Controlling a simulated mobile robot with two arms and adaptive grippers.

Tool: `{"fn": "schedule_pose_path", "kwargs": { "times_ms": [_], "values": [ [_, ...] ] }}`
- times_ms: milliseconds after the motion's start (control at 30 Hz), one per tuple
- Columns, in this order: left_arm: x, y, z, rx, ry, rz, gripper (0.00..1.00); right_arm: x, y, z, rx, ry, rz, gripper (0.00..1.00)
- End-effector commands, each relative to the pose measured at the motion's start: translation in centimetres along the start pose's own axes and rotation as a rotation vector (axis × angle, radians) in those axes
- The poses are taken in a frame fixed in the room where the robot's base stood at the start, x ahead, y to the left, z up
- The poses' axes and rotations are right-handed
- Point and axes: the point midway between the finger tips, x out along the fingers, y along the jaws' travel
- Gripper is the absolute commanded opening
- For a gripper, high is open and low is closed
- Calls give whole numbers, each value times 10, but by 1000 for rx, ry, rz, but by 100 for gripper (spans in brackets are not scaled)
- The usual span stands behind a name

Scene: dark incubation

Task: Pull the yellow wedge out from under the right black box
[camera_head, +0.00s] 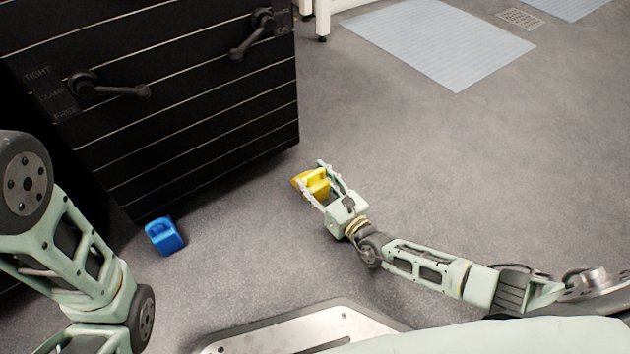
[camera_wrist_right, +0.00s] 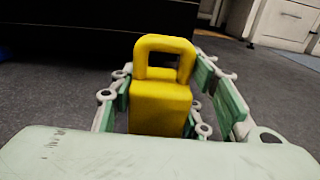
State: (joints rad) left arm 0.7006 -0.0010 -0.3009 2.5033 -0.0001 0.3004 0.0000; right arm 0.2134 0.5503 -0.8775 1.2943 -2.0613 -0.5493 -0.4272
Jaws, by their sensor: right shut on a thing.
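The yellow wedge (camera_head: 315,182) has a loop handle and is between the fingers of my right gripper (camera_head: 325,183), which is shut on it. In the right wrist view the wedge (camera_wrist_right: 162,100) fills the middle, with the gripper's green fingers on both sides. The wedge is out on the grey floor side, apart from the right black box (camera_head: 230,90), whose front corner is to its left. I cannot tell whether the wedge touches the floor. My left arm shows at the left, but its gripper is out of view.
A blue wedge (camera_head: 164,236) lies on the floor by the lower edge of the black boxes. Two dark lever handles (camera_head: 110,88) stick out from the box front. Open grey floor (camera_head: 430,170) extends to the right, with a light blue mat (camera_head: 440,42) farther back.

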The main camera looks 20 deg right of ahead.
Motion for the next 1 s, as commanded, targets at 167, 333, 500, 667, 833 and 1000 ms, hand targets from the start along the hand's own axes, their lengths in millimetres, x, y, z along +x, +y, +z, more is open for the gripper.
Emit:
{"fn": "schedule_pose_path", "kwargs": {
  "times_ms": [167,333,500,667,833,1000],
  "values": [
    [0,0,1,0,-1,0,40,0,0,-1,0,2,0,8],
    [0,0,2,0,-4,0,40,0,0,-1,0,1,0,57],
    [-1,0,3,0,-6,0,40,0,0,0,0,1,0,65],
    [-1,0,3,1,-7,-1,40,0,0,0,0,0,0,65],
    [-1,-1,4,1,-9,-2,40,-8,0,-1,0,1,1,65],
    [-1,0,3,1,-7,-1,40,-37,0,-2,-1,4,2,65]
  ]
}}
